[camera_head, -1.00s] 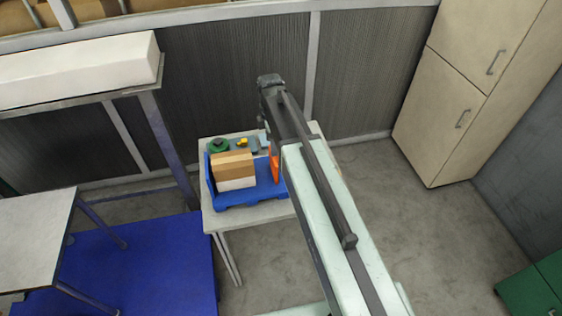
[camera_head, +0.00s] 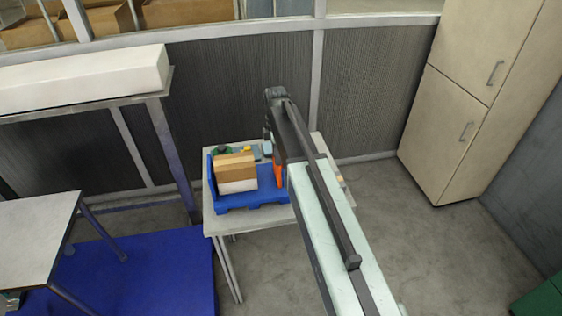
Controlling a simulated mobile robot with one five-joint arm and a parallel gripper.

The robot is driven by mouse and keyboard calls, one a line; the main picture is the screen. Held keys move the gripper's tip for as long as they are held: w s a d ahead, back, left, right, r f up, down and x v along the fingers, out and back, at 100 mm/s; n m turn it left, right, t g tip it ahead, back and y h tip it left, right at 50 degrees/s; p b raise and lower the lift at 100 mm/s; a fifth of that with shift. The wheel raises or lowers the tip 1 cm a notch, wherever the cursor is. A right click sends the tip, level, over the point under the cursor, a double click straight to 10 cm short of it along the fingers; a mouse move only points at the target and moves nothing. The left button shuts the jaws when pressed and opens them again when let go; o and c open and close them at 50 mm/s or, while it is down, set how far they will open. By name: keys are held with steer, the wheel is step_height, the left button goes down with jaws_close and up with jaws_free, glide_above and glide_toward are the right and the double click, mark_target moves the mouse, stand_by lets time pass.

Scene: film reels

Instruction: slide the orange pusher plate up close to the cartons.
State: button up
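The orange pusher plate (camera_head: 278,172) stands upright near the right end of the blue tray (camera_head: 232,207), partly hidden by my arm. The cartons (camera_head: 235,172), brown on top and white below, stand in the tray toward its left side. A strip of bare blue tray shows between the cartons and the plate. The end of my arm reaches over the table just right of and behind the plate. My gripper's fingers are hidden or too small to make out, so I cannot tell whether they touch the plate.
The tray sits on a small pale table (camera_head: 224,226). Behind the cartons are a green round thing (camera_head: 222,151) and small yellow and grey-blue items (camera_head: 256,151). A higher bench with a long white box (camera_head: 85,82) stands left. A beige cabinet (camera_head: 455,130) stands right over open floor.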

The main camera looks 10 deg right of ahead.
steer(key=shift+w+f, duration=0.1)
steer(key=shift+f, duration=0.2)
jaws_close()
steer(key=shift+w, duration=0.1)
steer(key=shift+w, duration=0.15)
steer(key=shift+s, duration=0.2)
stand_by(0.3)
